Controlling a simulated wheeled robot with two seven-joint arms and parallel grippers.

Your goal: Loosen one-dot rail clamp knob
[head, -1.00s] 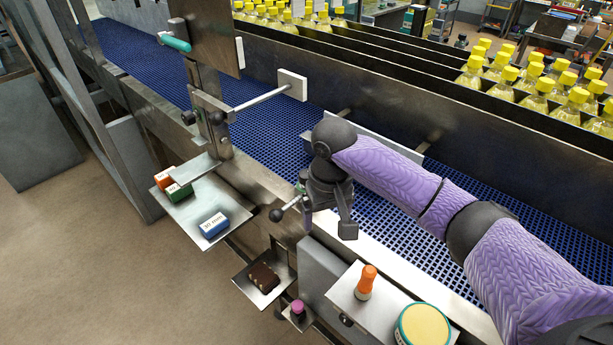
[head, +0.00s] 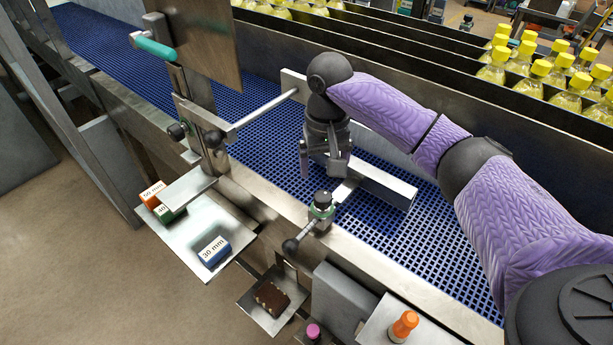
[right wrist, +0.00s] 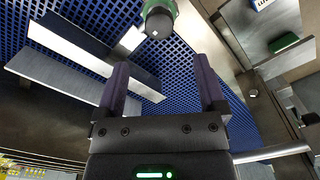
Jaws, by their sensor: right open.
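A dark clamp knob with a green collar (head: 322,205) stands on the conveyor's near edge; it also shows at the top of the right wrist view (right wrist: 158,20). A lever with a black ball end (head: 290,246) sticks out from it toward the front. A metal guide rail (head: 385,186) joins the clamp over the belt. Two more black knobs (head: 178,131) (head: 213,138) sit on the post at left. My right gripper (head: 322,170) is open and empty, pointing down over the belt just behind the green-collared knob. My left gripper is out of view.
A steel shelf (head: 200,250) holds orange, green and blue labelled blocks. A small tray (head: 262,322) carries a brown brush-like block. An orange-topped item (head: 404,325) stands at the front right. The blue belt (head: 265,150) is open between post and clamp; dividers and yellow-capped bottles lie behind.

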